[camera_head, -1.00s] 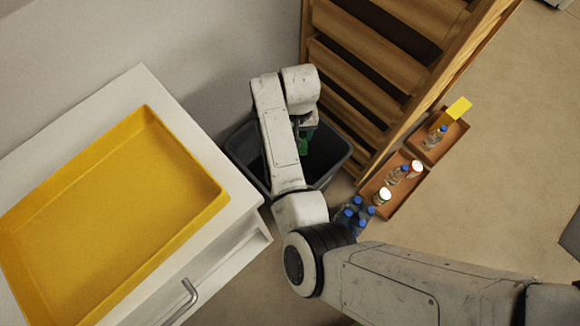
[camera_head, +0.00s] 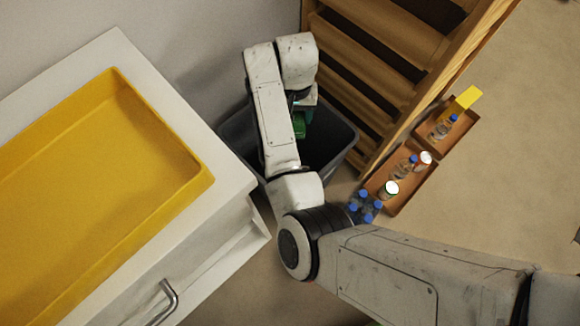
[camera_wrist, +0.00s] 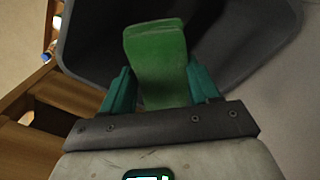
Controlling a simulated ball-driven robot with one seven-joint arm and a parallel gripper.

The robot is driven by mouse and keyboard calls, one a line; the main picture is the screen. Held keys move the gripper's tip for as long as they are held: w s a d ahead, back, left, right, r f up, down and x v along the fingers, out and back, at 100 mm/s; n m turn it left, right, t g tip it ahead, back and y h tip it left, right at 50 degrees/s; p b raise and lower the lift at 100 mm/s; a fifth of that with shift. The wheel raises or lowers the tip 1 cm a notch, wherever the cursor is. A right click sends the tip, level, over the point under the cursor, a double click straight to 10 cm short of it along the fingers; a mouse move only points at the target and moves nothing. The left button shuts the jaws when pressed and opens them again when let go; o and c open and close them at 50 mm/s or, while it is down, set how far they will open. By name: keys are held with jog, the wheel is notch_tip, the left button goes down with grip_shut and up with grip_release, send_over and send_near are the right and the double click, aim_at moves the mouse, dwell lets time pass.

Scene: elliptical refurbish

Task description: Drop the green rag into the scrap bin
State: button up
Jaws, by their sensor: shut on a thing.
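The green rag (camera_wrist: 158,62) is between the two teal fingers of my gripper (camera_wrist: 160,88) in the wrist view, and the fingers are shut on it. In the head view the green rag (camera_head: 299,124) shows just below my wrist, partly hidden by my arm. The dark grey scrap bin (camera_head: 342,141) stands under and around my gripper in that view, against the wall. In the wrist view the bin's inner wall (camera_wrist: 240,35) surrounds the rag. The rag is over the bin's opening; I cannot tell how far below the rim it hangs.
A white cabinet (camera_head: 215,222) with a yellow tray (camera_head: 90,170) on top stands left of the bin. A wooden slatted rack (camera_head: 372,60) stands close on the right. Small brown boxes (camera_head: 405,195) with bottles and blue-capped bottles (camera_head: 365,207) are on the floor, right.

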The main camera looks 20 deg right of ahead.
jog(key=shift+f+b, duration=0.7)
jog(key=shift+f, duration=0.25)
jog(key=o, duration=1.3)
jog(key=shift+r, duration=0.1)
notch_tip(320, 180, up, 11)
jog(key=p, duration=0.3)
jog(key=shift+f, duration=0.2)
